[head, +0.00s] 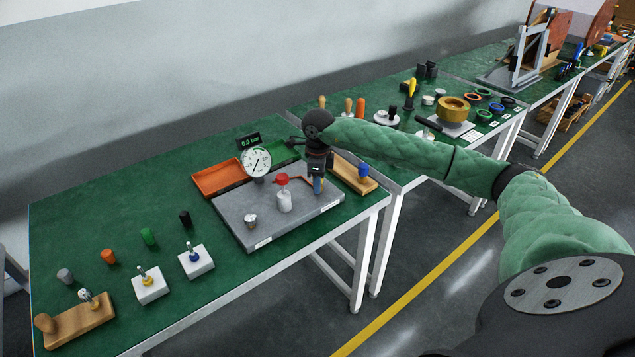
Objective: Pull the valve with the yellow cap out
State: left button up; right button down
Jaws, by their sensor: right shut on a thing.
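My right gripper (318,183) points down over the right part of the grey plate (240,222). It is shut on a small blue piece, mostly hidden between the fingers; I cannot tell what it is. A small metal valve with yellow at its base (148,282) stands upright on a white block (152,293) at the left of the near table, well away from this gripper. A similar valve with blue at its base (192,252) stands on another white block (198,266) beside it. My left gripper is not in view.
On the grey plate stand a round gauge (256,161), a silver cylinder with a red top (284,200) and a small metal cup (250,220). An orange tray (215,181) lies behind. A wooden block with a blue knob (362,172) is right of the gripper.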

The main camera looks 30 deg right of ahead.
jog(key=shift+r+p, duration=0.35)
jog(key=shift+r, duration=0.85)
dwell(0.9)
jog(key=shift+r+p, duration=0.4)
jog(key=shift+r, duration=0.85)
jog(key=shift+r, duration=0.15)
jog(key=shift+r+p, duration=0.5)
jog(key=shift+r, duration=0.9)
jog(key=shift+f, duration=0.1)
